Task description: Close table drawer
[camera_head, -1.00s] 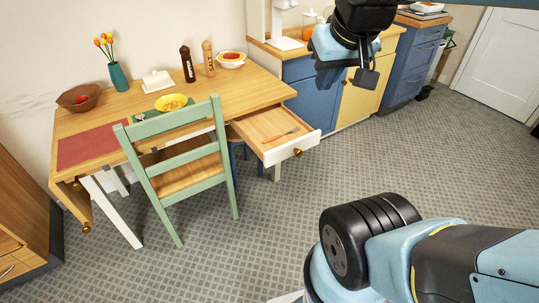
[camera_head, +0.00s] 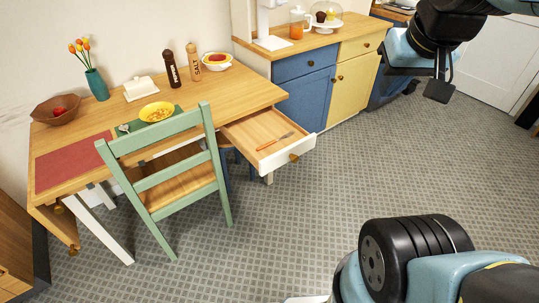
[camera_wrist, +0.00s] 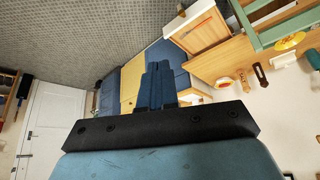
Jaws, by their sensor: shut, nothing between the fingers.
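The table drawer (camera_head: 250,127) is pulled out from the right end of the wooden table (camera_head: 230,92). It has a white front with a round brass knob (camera_head: 294,157), and a fork with an orange handle (camera_head: 275,142) lies inside. In the wrist view the drawer front (camera_wrist: 200,28) shows upside down at the upper middle, beyond the fingers. My gripper (camera_wrist: 158,75) is shut and empty, its dark blue fingers together. It is apart from the drawer; in the head view the arm's end is at the upper right.
A green chair (camera_head: 170,160) stands at the table's front, left of the drawer. Blue and yellow cabinets (camera_head: 305,95) stand behind and right of it. A bowl (camera_head: 57,108), vase (camera_head: 97,84) and shakers sit on the table. The tiled floor (camera_head: 330,200) before the drawer is clear.

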